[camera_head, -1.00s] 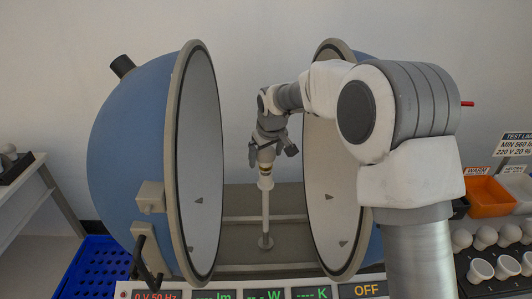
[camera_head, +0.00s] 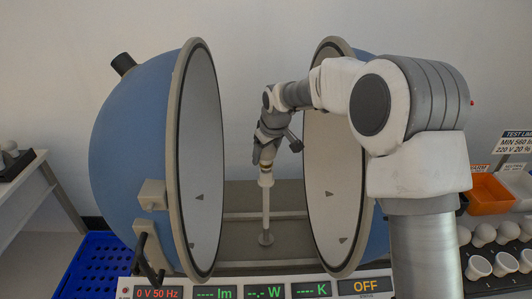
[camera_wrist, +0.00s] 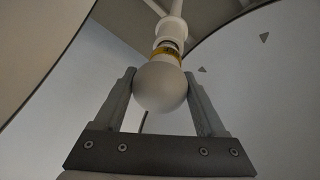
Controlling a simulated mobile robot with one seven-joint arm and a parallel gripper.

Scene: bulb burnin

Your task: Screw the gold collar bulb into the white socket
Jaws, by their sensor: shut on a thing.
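The bulb (camera_wrist: 160,88) is a round white globe with a gold collar (camera_wrist: 166,52), held between the two fingers of my gripper (camera_wrist: 160,98) in the wrist view. The white socket (camera_wrist: 171,30) tops a thin white post inside the opened sphere. The bulb's collar end points at the socket's mouth and lies right against it; a little metal thread shows between them. I cannot tell how deep the thread sits. In the head view my gripper (camera_head: 265,153) points down over the socket (camera_head: 266,181), hiding most of the bulb.
Two blue sphere halves (camera_head: 135,160) stand open on either side of the post, their rims near my arm. A display panel (camera_head: 255,291) reading OFF runs along the front. At right are an orange bin (camera_head: 490,196) and several white bulbs. A blue crate (camera_head: 95,270) sits lower left.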

